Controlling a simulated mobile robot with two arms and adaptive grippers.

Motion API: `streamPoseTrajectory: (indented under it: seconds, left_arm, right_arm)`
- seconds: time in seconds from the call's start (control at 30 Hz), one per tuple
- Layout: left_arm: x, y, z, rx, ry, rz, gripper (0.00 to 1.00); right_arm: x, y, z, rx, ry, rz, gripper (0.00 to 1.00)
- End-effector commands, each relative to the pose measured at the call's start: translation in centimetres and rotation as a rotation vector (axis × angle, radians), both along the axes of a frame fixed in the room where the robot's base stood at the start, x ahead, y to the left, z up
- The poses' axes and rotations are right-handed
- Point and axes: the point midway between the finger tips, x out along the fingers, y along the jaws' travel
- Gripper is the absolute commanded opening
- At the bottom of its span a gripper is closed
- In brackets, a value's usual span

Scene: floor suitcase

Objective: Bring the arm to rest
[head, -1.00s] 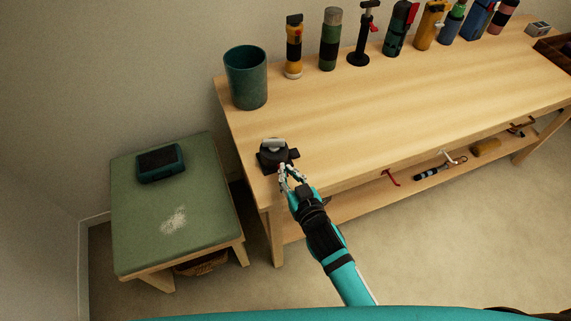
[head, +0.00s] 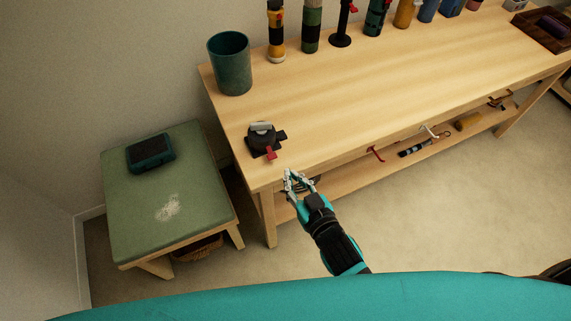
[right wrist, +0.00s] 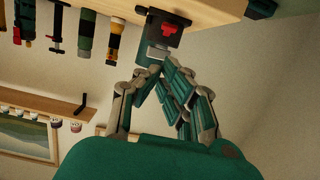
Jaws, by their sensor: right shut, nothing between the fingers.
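My right gripper (head: 291,174) is shut and empty, just off the front edge of the wooden workbench (head: 350,100), near its left corner. The right wrist view shows its fingers (right wrist: 152,72) drawn together with nothing held. A small black device with a grey top and a red tab (head: 262,138) sits on the bench's near left corner, apart from the fingers. The device also shows in the right wrist view (right wrist: 163,30), beyond the fingertips. My left gripper is not in view.
A dark green cup (head: 230,65) and a row of tools and bottles stand along the bench's back. A low green-topped stool (head: 190,200) with a dark box (head: 150,152) stands at left. A lower shelf holds hand tools.

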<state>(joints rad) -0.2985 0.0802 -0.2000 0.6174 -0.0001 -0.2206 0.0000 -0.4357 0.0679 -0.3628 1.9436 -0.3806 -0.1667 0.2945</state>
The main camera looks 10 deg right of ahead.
Motion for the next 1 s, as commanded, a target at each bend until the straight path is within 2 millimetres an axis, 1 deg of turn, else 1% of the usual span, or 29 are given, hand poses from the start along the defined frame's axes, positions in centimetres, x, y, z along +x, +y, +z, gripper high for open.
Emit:
streamPoseTrajectory:
  seconds: [0.03, 0.13, 0.7, 0.77, 0.87, 0.97, 1.0]
  left_arm:
    - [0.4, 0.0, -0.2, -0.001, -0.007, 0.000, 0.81]
    - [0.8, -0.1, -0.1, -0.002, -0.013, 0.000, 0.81]
    - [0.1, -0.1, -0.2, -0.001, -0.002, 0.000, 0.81]
    - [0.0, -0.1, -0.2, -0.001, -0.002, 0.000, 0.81]
    - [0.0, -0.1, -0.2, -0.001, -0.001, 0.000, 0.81]
    - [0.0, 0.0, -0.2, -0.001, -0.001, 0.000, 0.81]
    - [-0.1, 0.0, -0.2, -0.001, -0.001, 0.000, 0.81]
  right_arm:
    - [-0.5, -0.2, -0.2, 0.001, 0.001, 0.000, 0.00]
    - [-0.9, -0.3, -0.1, 0.001, -0.001, 0.000, 0.00]
    - [-1.0, -0.3, 0.0, 0.000, -0.001, 0.000, 0.00]
    - [-1.1, -0.4, -0.3, -0.002, 0.005, 0.000, 0.00]
    - [-1.3, -0.6, -2.5, -0.018, 0.045, 0.000, 0.00]
    - [-2.1, -1.2, -7.5, -0.053, 0.137, 0.000, 0.00]
    - [-2.7, -1.6, -10.2, -0.072, 0.188, -0.002, 0.00]
